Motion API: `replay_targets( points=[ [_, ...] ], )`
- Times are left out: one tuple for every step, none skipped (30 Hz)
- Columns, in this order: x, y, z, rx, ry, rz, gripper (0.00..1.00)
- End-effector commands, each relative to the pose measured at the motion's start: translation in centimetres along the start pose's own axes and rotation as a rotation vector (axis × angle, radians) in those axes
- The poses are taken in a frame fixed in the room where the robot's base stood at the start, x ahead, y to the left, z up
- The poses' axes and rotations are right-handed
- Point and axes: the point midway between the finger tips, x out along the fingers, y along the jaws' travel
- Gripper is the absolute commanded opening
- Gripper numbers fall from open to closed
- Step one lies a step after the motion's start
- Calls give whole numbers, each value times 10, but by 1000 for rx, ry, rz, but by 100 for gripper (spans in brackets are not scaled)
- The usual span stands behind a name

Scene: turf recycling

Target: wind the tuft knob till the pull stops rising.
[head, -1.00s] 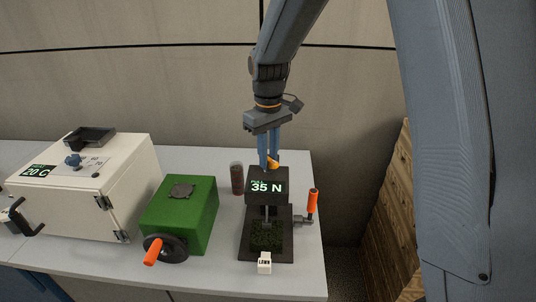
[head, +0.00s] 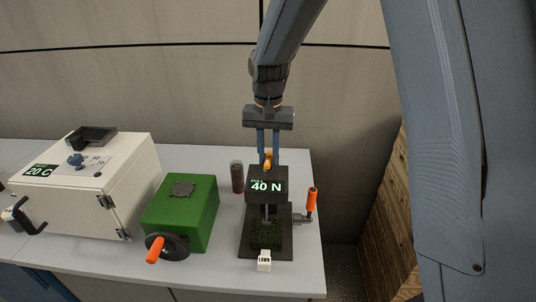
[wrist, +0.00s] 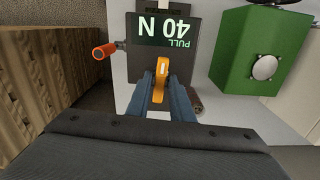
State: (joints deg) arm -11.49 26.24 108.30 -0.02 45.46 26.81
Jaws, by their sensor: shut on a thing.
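The tuft tester (head: 267,182) is a dark stand on the table, and its display reads 40 N. The orange tuft knob (wrist: 160,82) sits on top of it; in the head view only a bit of the knob (head: 267,158) shows between my fingers. My gripper (head: 268,160) comes down from above and is shut on the knob; the wrist view shows the blue fingertips (wrist: 160,90) on either side of it. A green turf piece (head: 266,234) lies on the tester's base, below the display head. A small white block labelled LAWN (head: 264,261) stands at the base's front edge.
An orange-handled lever (head: 311,200) sticks out at the tester's right. A green box with a crank (head: 181,213) and a white oven-like box reading 20 C (head: 75,190) stand to the left. A brown cylinder (head: 237,177) stands close behind left.

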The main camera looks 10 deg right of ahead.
Motion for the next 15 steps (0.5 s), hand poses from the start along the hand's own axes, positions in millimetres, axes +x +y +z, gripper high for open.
replay_targets(
  points=[
    [-1,0,0,20,1,-1,0],
    [-1,0,0,32,1,-1,0],
    [-1,0,0,47,1,-1,0],
    [-1,0,0,55,1,-1,0],
    [-1,0,0,63,1,-1,0],
    [-1,0,0,74,1,-1,0],
    [-1,0,0,80,1,-1,0],
    [-1,0,0,84,1,-1,0],
    [-1,0,0,90,1,-1,0],
    [-1,0,0,93,1,-1,0],
    [-1,0,0,96,1,-1,0],
    [-1,0,0,99,1,-1,0],
    [-1,0,0,100,1,-1,0],
    [-1,0,0,101,1,-1,0],
    [-1,-1,0,102,1,-1,0]
  ],
)
